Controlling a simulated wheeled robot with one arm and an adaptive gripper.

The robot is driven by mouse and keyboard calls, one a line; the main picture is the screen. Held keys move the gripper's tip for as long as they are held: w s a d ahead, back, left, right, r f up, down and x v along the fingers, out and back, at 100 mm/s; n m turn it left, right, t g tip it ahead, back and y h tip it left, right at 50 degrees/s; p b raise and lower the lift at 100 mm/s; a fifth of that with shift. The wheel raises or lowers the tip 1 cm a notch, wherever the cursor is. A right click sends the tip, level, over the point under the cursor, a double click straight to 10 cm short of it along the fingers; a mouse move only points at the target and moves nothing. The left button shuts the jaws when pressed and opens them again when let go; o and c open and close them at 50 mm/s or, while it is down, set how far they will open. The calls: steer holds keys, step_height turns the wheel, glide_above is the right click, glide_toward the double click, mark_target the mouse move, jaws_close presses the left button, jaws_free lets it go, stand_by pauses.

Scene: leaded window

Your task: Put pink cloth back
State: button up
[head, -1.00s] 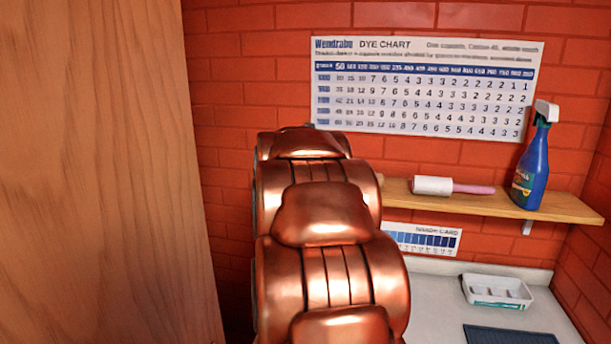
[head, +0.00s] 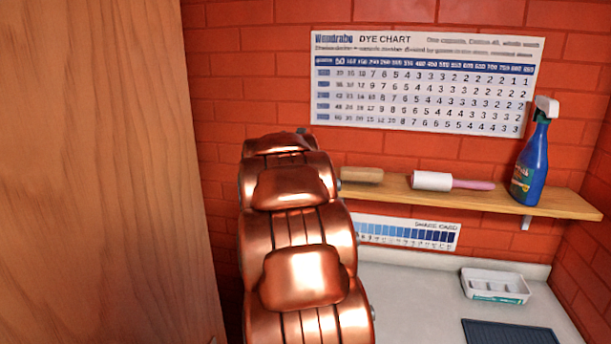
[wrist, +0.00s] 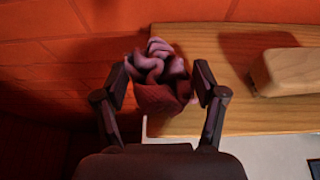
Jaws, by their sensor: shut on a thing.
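In the wrist view, my gripper (wrist: 161,88) is shut on a crumpled pink cloth (wrist: 160,75), which looks dark pink in shadow. The cloth is at the left end of a wooden shelf (wrist: 205,50), partly over the shelf and partly past its end; I cannot tell whether it touches the wood. In the head view my copper-coloured arm hides the gripper and the cloth. The shelf also shows in the head view (head: 470,200), along the red brick wall.
On the shelf are a tan block-like item (head: 362,175), a white roller with a pink handle (head: 435,181) and a blue spray bottle (head: 531,160). Below are a pale counter (head: 410,285), a white tray (head: 495,285) and a dark mat (head: 508,332). A wooden panel (head: 100,170) stands close on the left.

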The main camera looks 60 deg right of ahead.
steer(key=shift+f, duration=0.35)
steer(key=o, duration=0.8)
steer(key=shift+r, duration=0.2)
steer(key=shift+b+v, duration=0.4)
steer(key=shift+v, duration=5.6)
steer(key=shift+s, duration=0.1)
